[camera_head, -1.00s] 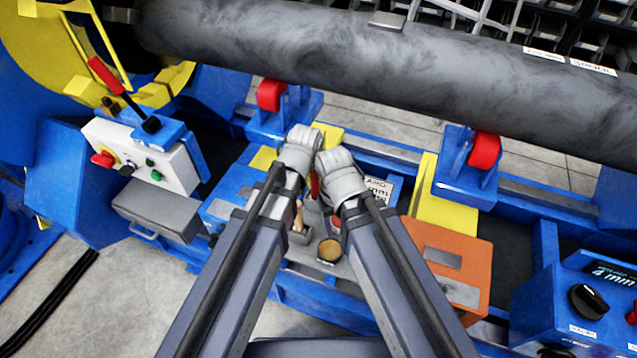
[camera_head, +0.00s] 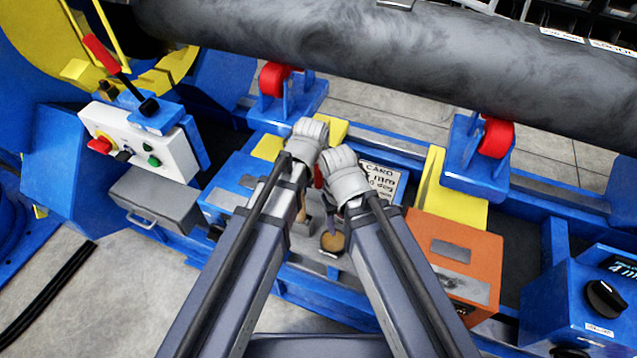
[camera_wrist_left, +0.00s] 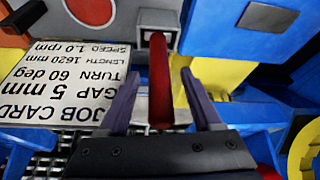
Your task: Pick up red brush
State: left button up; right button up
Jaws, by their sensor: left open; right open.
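The red brush (camera_wrist_left: 160,75) shows in the left wrist view as a long red handle running away from the camera to a grey square block. My left gripper (camera_wrist_left: 161,90) is open, with one dark finger on each side of the handle. In the head view only a sliver of the red brush (camera_head: 318,178) shows between my two wrists. My left gripper (camera_head: 308,137) and right gripper (camera_head: 341,174) are close together there, with their fingertips largely hidden. The right one is open, with nothing visible in it.
A white job card (camera_head: 383,180) stands right of my grippers; an orange box (camera_head: 452,255) lies further right. A round brown-topped pot (camera_head: 333,243) sits just below. Red rollers (camera_head: 275,78) and a large dark pipe (camera_head: 400,60) lie beyond. A switch box (camera_head: 140,145) is left.

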pick_arm(q)
jog(key=b+x, duration=0.1)
jog(key=x, duration=0.1)
jog(key=shift+w+f, duration=0.15)
jog(key=shift+f, duration=0.25)
pick_arm(e)
notch_tip(320, 180, down, 2)
jog(key=shift+f, duration=0.25)
pick_arm(q)
jog(key=shift+r, duration=0.1)
pick_arm(e)
jog(key=shift+r, duration=0.1)
pick_arm(q)
grip_shut()
